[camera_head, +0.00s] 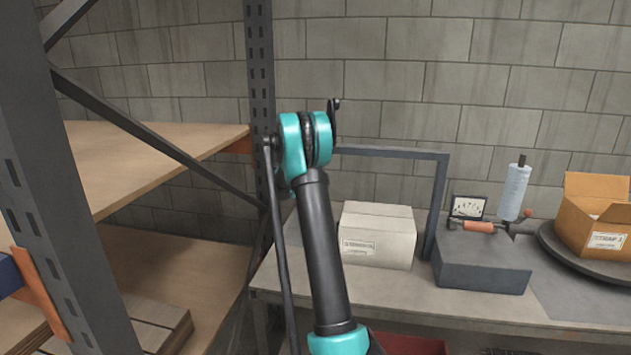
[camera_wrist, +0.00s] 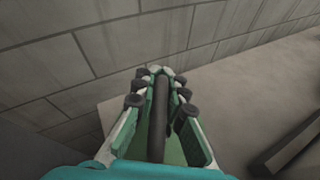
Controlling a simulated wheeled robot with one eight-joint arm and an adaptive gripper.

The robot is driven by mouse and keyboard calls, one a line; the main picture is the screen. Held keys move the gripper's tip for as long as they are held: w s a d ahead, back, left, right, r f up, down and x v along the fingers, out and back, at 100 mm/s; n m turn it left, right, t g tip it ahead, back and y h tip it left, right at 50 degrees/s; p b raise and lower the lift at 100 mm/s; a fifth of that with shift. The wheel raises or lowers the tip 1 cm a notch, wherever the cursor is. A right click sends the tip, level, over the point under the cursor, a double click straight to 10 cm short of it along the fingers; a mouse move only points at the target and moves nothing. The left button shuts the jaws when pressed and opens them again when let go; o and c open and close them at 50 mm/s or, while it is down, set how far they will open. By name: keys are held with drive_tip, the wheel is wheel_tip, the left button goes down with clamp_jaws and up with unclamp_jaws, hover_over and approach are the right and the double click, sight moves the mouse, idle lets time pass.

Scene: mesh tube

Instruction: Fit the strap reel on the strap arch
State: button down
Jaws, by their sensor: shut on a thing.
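In the wrist view, my gripper (camera_wrist: 160,74) is shut on a dark, narrow, rounded thing (camera_wrist: 160,112) between its green-and-white fingers. It looks like the strap reel seen edge-on, but its full shape does not show. In the head view, my teal-and-black arm hides the gripper and the reel. The strap arch (camera_head: 437,195) is a dark grey square frame on the bench, with a top bar and a right post. My arm covers its left part. I cannot tell how far the reel is from the arch.
A white box (camera_head: 378,235) stands under the arch on the bench (camera_head: 395,283). Right of it are a grey block (camera_head: 482,267), a meter (camera_head: 468,207), a film roll (camera_head: 514,192) and an open carton (camera_head: 592,220) on a dark turntable (camera_head: 566,249). A shelf rack (camera_head: 262,90) stands left.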

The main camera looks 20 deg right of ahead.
drive_tip(key=shift+f, duration=3)
idle(2.8)
drive_tip(key=c, duration=1.5)
unclamp_jaws()
drive_tip(key=v, duration=1.2)
drive_tip(key=shift+s, duration=0.15)
